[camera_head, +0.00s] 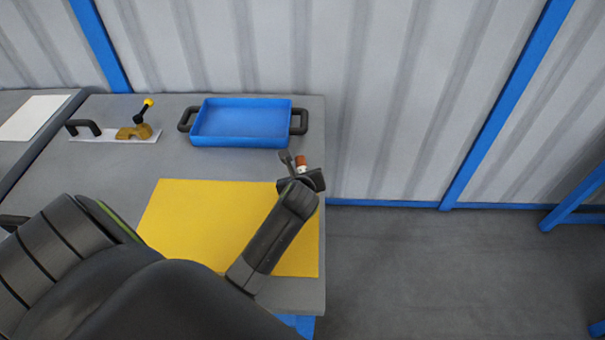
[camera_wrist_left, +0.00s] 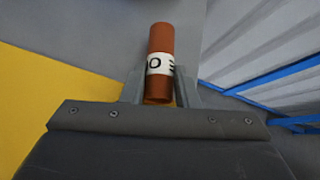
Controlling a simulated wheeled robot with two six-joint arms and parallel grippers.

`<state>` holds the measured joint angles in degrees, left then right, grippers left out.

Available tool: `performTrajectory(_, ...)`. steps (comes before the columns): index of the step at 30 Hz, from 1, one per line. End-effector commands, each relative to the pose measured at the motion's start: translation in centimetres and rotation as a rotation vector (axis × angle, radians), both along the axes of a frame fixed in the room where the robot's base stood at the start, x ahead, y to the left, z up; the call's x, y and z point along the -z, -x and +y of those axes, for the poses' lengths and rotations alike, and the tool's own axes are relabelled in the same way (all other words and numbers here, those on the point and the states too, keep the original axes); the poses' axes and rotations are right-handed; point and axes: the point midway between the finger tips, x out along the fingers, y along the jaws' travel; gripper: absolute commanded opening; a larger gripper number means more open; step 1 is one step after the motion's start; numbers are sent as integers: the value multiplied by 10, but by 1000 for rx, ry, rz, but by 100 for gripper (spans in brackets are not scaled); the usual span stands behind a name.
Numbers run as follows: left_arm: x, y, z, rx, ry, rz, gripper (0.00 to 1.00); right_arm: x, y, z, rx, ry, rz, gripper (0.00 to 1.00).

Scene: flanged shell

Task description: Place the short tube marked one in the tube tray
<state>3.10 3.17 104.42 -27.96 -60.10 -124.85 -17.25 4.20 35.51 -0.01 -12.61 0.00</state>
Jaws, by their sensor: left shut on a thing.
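My left gripper (camera_head: 296,168) is shut on a short reddish-brown tube (camera_head: 301,161) with a white label band. In the left wrist view the tube (camera_wrist_left: 160,42) stands between the two fingers (camera_wrist_left: 158,88), its far end sticking out beyond them. Part of the lettering shows, with an "O" clear and the rest turned partly away. The blue tray (camera_head: 240,122) with two dark handles lies at the back of the table and looks empty. The gripper is in front of the tray's right end, near the table's right edge. My right gripper is not in view.
A yellow mat (camera_head: 190,215) covers the front of the grey table (camera_head: 225,165). A white plate with a black handle and a brown clamp-like piece (camera_head: 134,131) stands left of the tray. A corrugated wall rises behind. The floor is open at right.

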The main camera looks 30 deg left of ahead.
Motion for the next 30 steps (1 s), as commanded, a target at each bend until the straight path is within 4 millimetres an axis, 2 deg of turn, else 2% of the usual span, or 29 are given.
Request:
performTrajectory(2, 2, 0, 0, 0, -1, -1, 0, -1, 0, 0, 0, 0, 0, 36)
performTrajectory(3, 2, 0, 0, -1, 0, 1, 31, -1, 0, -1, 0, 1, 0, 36)
performTrajectory(7, 2, 0, 0, -1, 0, 1, 48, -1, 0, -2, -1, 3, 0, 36)
performTrajectory(15, 2, 0, 0, -1, 0, 1, 49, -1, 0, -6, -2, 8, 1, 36)
performTrajectory(19, -6, 0, 0, -1, 1, -2, 49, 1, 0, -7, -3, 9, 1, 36)
performTrajectory(30, -35, 30, -18, -1, 4, 3, 49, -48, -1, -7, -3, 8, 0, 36)
